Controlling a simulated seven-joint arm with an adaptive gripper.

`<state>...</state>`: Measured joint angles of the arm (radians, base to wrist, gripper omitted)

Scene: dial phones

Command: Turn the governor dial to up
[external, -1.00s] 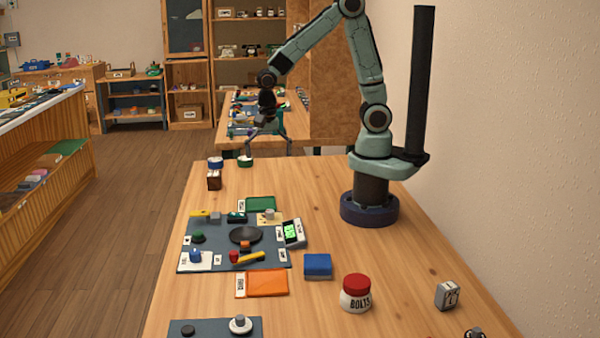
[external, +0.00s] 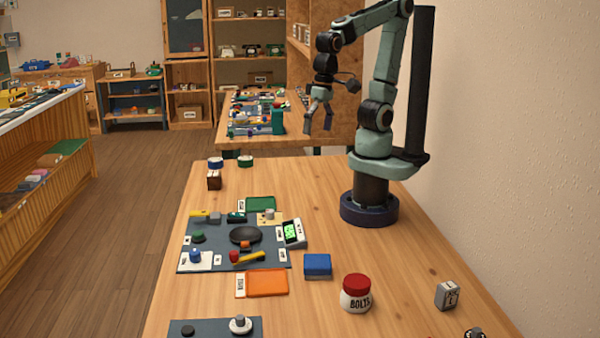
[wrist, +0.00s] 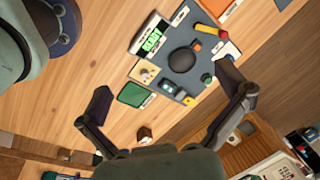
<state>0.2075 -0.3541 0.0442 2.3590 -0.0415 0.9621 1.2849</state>
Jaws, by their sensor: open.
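The labels are too small to read, so I cannot tell which dial is the governor. A blue knob (external: 195,255) stands on a white plate on the grey-blue panel (external: 215,262). A small grey knob (external: 269,213) sits on a cream plate, which also shows in the wrist view (wrist: 146,73). A silver knob on a white disc (external: 240,325) stands on a second panel at the front edge. My gripper (external: 318,128) is open and empty, high above the far end of the table and apart from every control. Its spread fingers (wrist: 165,80) frame the wrist view.
Table right of the panel is mostly clear.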

